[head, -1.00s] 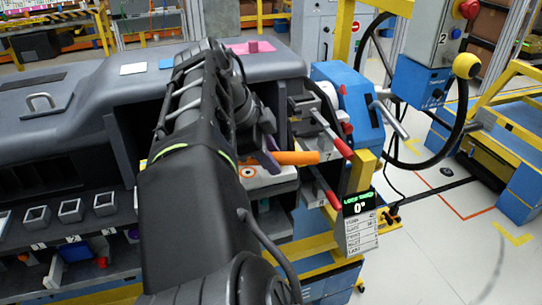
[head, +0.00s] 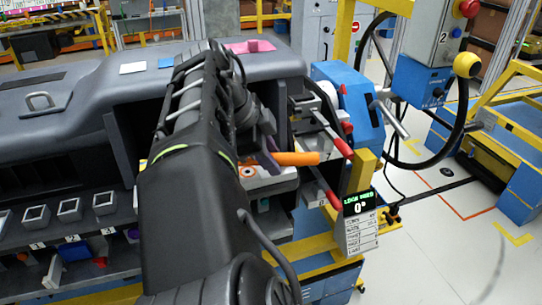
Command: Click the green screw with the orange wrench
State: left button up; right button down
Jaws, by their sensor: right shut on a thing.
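My right arm reaches from the bottom of the head view up into the open bay of the dark dashboard (head: 60,105). My right gripper (head: 268,160) is at the bay's right side, mostly hidden behind its own arm, and is shut on the orange wrench (head: 296,159). The wrench's orange handle sticks out to the right of the gripper, roughly level. The wrench's head is hidden. I cannot make out the green screw; it may be behind the arm. My left gripper is not in view.
Red-handled levers (head: 340,147) stand just right of the wrench. A blue machine (head: 350,95) and a black steering wheel (head: 462,110) are to the right. Square sockets (head: 70,209) line the lower left shelf.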

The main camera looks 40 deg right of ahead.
jog(key=shift+f+b, duration=0.3)
jog(key=shift+f, duration=0.05)
dwell(0.3)
jog(key=shift+s+a+f+m+g, duration=0.1)
jog(key=shift+s+a+m+g, duration=0.25)
jog(key=shift+s+m, duration=0.2)
dwell(1.5)
jog(key=shift+s+a+m+g+p, duration=0.5)
jog(key=shift+a+m+p, duration=0.35)
jog(key=shift+p, duration=1.05)
dwell(2.7)
jog(key=shift+w+d+n+t+b, duration=0.25)
jog(key=shift+d+n+b, duration=0.05)
jog(key=shift+d+b, duration=0.2)
